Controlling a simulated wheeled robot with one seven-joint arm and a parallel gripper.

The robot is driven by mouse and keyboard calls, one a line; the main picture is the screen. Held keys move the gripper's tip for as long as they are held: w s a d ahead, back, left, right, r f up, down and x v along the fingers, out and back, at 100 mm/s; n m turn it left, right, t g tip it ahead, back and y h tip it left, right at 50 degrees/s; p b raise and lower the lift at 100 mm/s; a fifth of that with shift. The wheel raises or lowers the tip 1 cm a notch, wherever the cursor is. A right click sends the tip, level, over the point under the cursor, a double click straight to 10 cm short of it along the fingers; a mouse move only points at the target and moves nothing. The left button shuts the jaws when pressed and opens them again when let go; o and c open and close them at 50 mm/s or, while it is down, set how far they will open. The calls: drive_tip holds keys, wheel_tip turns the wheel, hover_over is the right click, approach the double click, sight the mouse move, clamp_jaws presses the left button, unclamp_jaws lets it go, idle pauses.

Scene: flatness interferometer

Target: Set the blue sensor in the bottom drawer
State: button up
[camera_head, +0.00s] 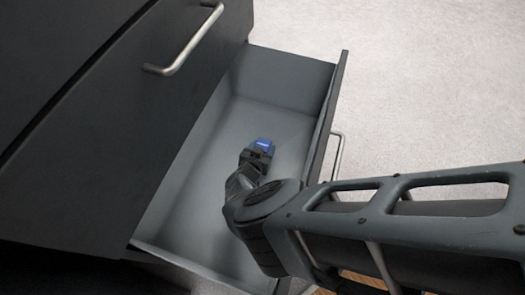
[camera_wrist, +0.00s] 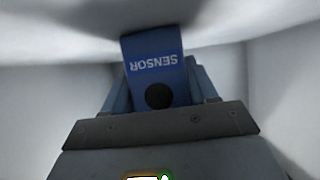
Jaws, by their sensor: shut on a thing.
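The blue sensor (camera_head: 263,145) is at the tip of my gripper (camera_head: 257,153), inside the outline of the open bottom drawer (camera_head: 282,77) in the head view. In the wrist view the sensor (camera_wrist: 155,68) shows its upside-down label "SENSOR" and a dark round spot. My gripper (camera_wrist: 160,100) is shut on it, with a finger at each side. Pale grey drawer surfaces surround it in the wrist view. I cannot tell whether the sensor touches the drawer floor.
A dark cabinet (camera_head: 95,125) with a metal handle (camera_head: 185,45) on a closed upper drawer stands at the left. The open drawer's front has its own handle (camera_head: 338,155). The drawer looks empty around the sensor. Pale carpet (camera_head: 430,80) lies at the right.

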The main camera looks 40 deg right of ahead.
drive_tip(key=o, duration=1.2)
drive_tip(key=p+v, duration=0.5)
drive_tip(key=v, duration=0.7)
